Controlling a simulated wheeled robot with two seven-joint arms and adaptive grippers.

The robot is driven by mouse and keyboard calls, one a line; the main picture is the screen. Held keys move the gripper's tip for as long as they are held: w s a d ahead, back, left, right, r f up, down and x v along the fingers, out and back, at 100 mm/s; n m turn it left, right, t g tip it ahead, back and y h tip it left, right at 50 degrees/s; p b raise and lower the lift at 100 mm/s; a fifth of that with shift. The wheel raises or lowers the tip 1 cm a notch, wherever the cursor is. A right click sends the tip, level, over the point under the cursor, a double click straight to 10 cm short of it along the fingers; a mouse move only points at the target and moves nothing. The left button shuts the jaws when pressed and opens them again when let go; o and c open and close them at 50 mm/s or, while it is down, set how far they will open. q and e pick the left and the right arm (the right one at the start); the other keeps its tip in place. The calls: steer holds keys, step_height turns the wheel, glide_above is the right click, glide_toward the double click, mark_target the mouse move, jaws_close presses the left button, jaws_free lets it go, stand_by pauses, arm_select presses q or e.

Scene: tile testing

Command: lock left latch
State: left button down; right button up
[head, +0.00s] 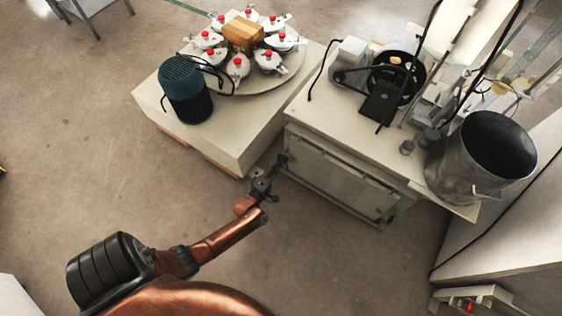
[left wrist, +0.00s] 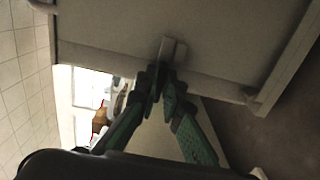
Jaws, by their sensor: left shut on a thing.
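The left latch (left wrist: 171,48) is a small pale grey tab on the grey cabinet panel (left wrist: 215,30) in the left wrist view. My left gripper (left wrist: 160,78) has its green-lined fingers brought together at the tab and is shut on it. The fingers hide the tab's lower end. In the head view my left gripper (head: 277,168) reaches the upper left corner of the cabinet's front panel (head: 340,182). The latch is too small and covered to make out there. My right gripper is in neither view.
The cabinet top (head: 340,125) carries a black-wheeled machine (head: 392,80) and a metal bucket (head: 480,155). A pale block (head: 222,135) left of the cabinet bears a green motor (head: 186,92) and a round plate of white pots. Floor in front is clear.

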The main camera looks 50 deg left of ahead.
arm_select(q)
steer(key=c, duration=2.1)
jaws_free()
steer(key=shift+s, duration=0.1)
steer(key=v, duration=1.2)
steer(key=shift+f, duration=0.1)
